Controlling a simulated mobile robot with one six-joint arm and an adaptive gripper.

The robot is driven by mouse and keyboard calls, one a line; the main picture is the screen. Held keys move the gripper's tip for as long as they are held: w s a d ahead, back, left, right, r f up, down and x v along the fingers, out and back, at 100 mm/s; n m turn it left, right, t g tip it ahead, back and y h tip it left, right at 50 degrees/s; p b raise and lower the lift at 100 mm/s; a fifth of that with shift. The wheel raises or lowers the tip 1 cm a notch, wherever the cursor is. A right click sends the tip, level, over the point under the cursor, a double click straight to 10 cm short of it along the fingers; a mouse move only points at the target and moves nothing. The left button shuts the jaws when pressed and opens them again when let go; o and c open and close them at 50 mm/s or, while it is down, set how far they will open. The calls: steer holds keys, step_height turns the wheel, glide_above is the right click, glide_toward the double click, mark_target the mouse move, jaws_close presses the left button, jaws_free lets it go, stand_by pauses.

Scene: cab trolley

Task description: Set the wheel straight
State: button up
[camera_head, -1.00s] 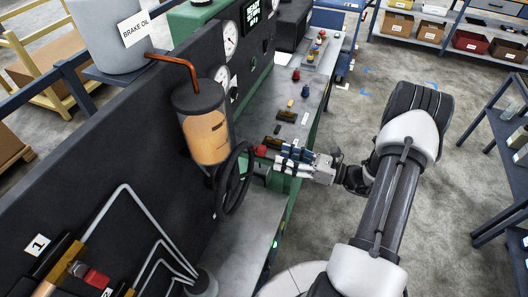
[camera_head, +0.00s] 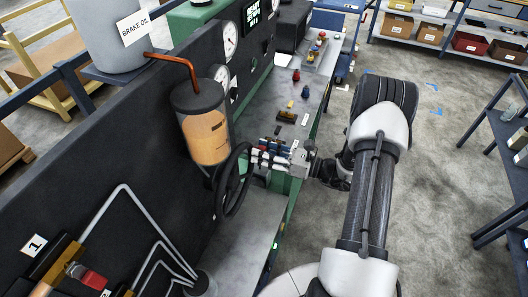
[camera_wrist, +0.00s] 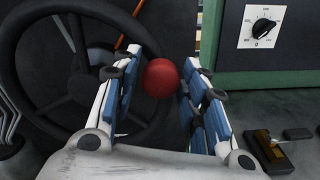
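The wheel is a black spoked handwheel (camera_head: 222,200) on the dark panel's side of the bench. It fills the left of the wrist view (camera_wrist: 28,60), its lower right partly hidden by a finger. A red ball knob (camera_wrist: 160,79) shows between my fingers, near the wheel's rim. I cannot tell whether it is fixed to the wheel. My gripper (camera_head: 256,156) reaches in from the right, at the wheel's right edge. In the wrist view my gripper (camera_wrist: 165,62) is open, its blue-padded fingers on either side of the knob, with a gap visible at the right finger.
An orange-filled cylinder (camera_head: 206,136) hangs just above the wheel. Gauges (camera_head: 229,40) sit on the dark panel behind. Levers and small knobs stand along the grey bench top (camera_head: 290,95). A green box with a dial (camera_wrist: 264,32) is at upper right in the wrist view.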

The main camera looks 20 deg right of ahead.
jaws_close()
stand_by(0.3)
steer(key=shift+r, duration=0.15)
